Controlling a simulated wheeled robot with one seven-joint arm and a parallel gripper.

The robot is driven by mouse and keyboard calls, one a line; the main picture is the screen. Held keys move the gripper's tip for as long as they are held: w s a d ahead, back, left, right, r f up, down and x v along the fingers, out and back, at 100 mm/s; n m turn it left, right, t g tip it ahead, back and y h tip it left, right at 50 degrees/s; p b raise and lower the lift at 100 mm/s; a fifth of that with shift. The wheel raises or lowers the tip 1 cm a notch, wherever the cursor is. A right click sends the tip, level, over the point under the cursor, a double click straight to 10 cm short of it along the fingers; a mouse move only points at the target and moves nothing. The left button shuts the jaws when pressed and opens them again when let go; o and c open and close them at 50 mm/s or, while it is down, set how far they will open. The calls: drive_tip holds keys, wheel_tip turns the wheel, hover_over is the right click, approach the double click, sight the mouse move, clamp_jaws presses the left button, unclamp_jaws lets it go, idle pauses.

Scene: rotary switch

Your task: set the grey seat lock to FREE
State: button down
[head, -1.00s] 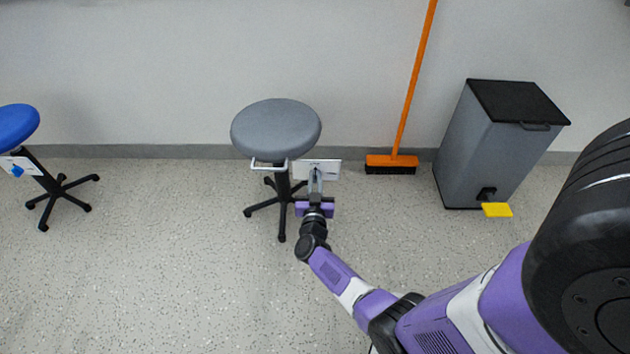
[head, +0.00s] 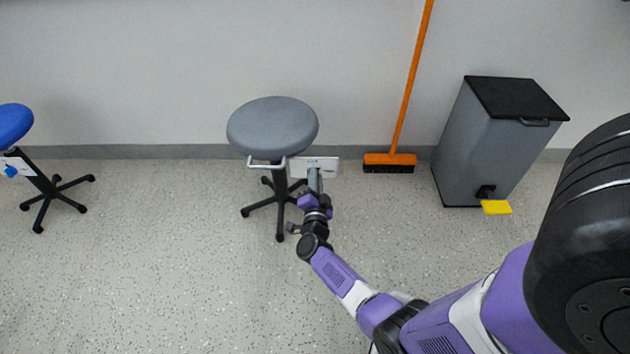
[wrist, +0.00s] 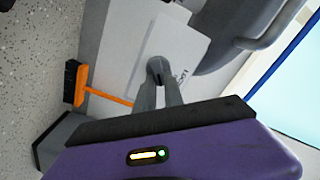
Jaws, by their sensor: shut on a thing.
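The grey stool (head: 272,127) stands left of centre in the head view. A white plate (head: 322,167) sits under its seat on the right side; the plate also shows in the wrist view (wrist: 178,55), with lettering too small to read. My gripper (head: 314,178) is at the plate. In the wrist view my gripper (wrist: 156,72) has its fingertips together on a small dark knob at the plate. The fingers hide most of the knob, so I cannot read its setting. The grey seat edge (wrist: 235,45) is beside the plate.
A blue stool (head: 14,124) with its own white plate and blue knob is at the far left. An orange broom (head: 390,160) leans on the wall, and a grey pedal bin (head: 490,150) stands on the right. The floor in front is clear.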

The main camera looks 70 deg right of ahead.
drive_tip(key=shift+s+f+m+b, duration=0.15)
drive_tip(key=shift+m+b, duration=0.25)
drive_tip(key=shift+m, duration=0.85)
drive_tip(key=shift+w+f+m+b, duration=0.15)
drive_tip(key=shift+m+b, duration=0.3)
drive_tip(key=shift+m, duration=0.75)
drive_tip(key=shift+s+f+m+b, duration=0.15)
drive_tip(key=shift+m+b, duration=0.25)
drive_tip(key=shift+m, duration=0.85)
drive_tip(key=c, duration=1.4)
unclamp_jaws()
drive_tip(key=shift+c, duration=0.2)
drive_tip(key=p+v, duration=0.3)
drive_tip(key=v, duration=0.4)
drive_tip(key=shift+s+a, duration=0.15)
drive_tip(key=shift+a, duration=0.2)
